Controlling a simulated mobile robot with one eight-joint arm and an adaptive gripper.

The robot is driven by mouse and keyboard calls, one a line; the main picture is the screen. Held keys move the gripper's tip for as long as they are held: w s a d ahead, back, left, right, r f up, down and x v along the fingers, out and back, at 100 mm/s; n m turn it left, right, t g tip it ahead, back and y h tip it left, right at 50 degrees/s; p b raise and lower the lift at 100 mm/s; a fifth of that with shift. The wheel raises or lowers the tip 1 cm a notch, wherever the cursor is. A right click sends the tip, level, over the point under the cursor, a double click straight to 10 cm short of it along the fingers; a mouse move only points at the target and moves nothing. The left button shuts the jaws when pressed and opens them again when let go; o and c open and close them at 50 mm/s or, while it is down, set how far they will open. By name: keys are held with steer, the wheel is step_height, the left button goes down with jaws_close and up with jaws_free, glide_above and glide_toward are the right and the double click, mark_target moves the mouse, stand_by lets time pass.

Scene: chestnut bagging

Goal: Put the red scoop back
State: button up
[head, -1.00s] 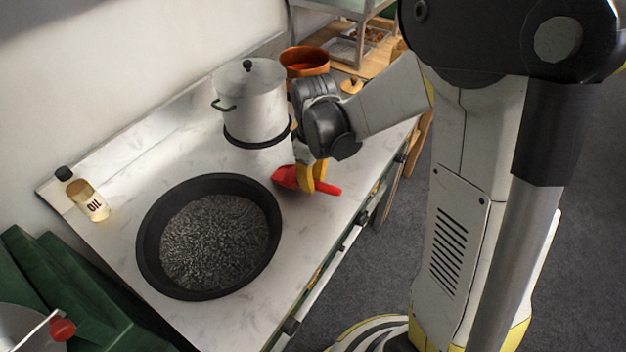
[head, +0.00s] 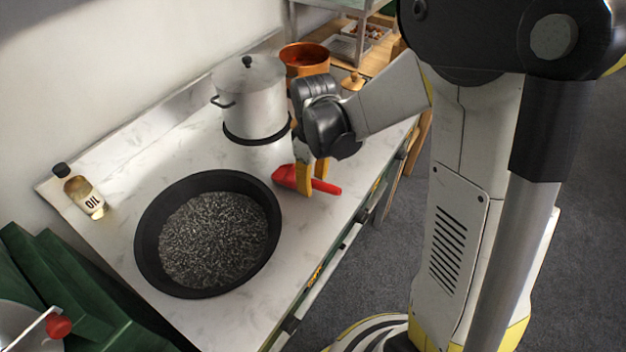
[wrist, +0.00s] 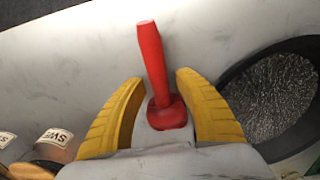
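The red scoop (head: 288,177) lies on the white marble counter, between the black pan and the counter's front edge. Its handle (head: 327,187) points right in the head view. My gripper (head: 312,177) is over the scoop, with its yellow fingers pointing down. In the wrist view, the red scoop (wrist: 152,60) shows between the two fingers of my gripper (wrist: 150,88), with a gap on each side. The fingers are open and hold nothing. Part of the scoop is hidden by a finger in the head view and by the gripper body in the wrist view.
The wide black pan (head: 150,262) holds dark grains to the left. A lidded steel pot (head: 250,100) and an orange pot (head: 304,62) stand behind. An oil bottle (head: 84,194) is at the far left. Labelled jars (wrist: 56,138) show in the wrist view.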

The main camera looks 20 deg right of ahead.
step_height(320, 180, up, 12)
steer(key=s+r+m+t, duration=0.3)
steer(key=s+m+t, duration=0.4)
steer(key=s, duration=0.5)
steer(key=shift+s, duration=0.25)
